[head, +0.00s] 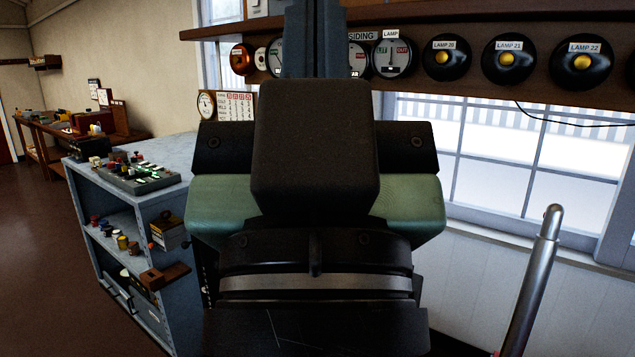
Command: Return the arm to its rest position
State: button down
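A large dark part of my own arm (315,150) fills the middle of the head view, close to the camera. It has a black block in front, black pieces with bolts on both sides and green surfaces below them. I cannot make out gripper fingertips, so I cannot tell whether my gripper is open or shut. A bare silver lever handle (538,268) stands at the lower right, apart from my arm in the picture. Whatever lies directly behind the arm is hidden.
A grey-blue shelf cabinet (172,205) with a switch panel (140,178) and small items stands at left. A wooden shelf (420,84) with dials and lamp units (508,60) runs across the upper right, above a window (500,165). Brown floor (40,270) is clear at far left.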

notch_tip(320, 180, up, 7)
jog(key=p, duration=0.5)
